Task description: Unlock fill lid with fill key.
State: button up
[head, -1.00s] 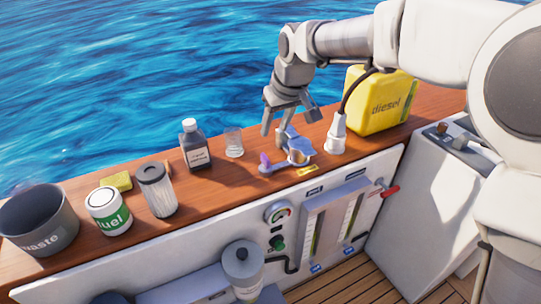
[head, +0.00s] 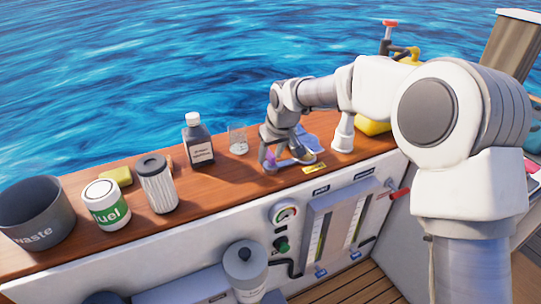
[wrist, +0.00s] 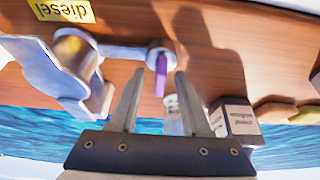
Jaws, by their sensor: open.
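A grey metal bar with a ring end and an upright purple piece (wrist: 161,76), which looks like the fill key's handle, lies on the wooden deck. The purple also shows in the head view (head: 270,157). The bar's other end meets a round brass-and-grey fitting (wrist: 75,48), and a pale blue-grey flap-like part (wrist: 45,75) stands beside it. I cannot tell exactly how the parts join. My gripper (wrist: 158,82) is open and empty, its fingers on either side of the purple piece in the picture; contact is not visible. In the head view, my gripper (head: 272,158) partly hides the fitting.
A yellow diesel label (head: 314,168) lies in front of the fitting. A clear glass (head: 238,140) and dark bottle (head: 198,140) stand to its left, a white nozzle (head: 343,132) to its right. Filter, fuel can and waste bin (head: 38,212) stand farther left.

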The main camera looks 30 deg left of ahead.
grip_shut()
jog(key=shift+r+p, duration=0.15)
jog(key=shift+p, duration=0.2)
jog(key=n+p, duration=0.1)
jog(key=n+g+p, duration=0.1)
jog(key=p, duration=0.1)
jog(key=shift+r+n+y, duration=0.2)
jog(key=shift+n+y, duration=0.1)
jog(key=shift+n, duration=0.1)
jog(key=n+g+p, duration=0.1)
jog(key=n+p, duration=0.1)
jog(key=p, duration=0.1)
jog(key=n+g+p, duration=0.1)
jog(key=n+p, duration=0.1)
jog(key=n, duration=0.1)
jog(key=shift+f+y+p, duration=0.1)
jog(key=shift+y+p, duration=0.2)
jog(key=shift+p, duration=0.1)
jog(key=n+g+p, duration=0.1)
jog(key=n, duration=0.2)
jog(key=n+g+p, duration=0.1)
jog(key=n, duration=0.1)
jog(key=shift+f+n+p, duration=0.15)
jog(key=shift+n+p, duration=0.15)
jog(key=shift+n, duration=0.1)
jog(key=shift+n+g+h+p, duration=0.5)
jog(key=shift+n+h, duration=0.4)
jog(key=shift+n, duration=1.3)
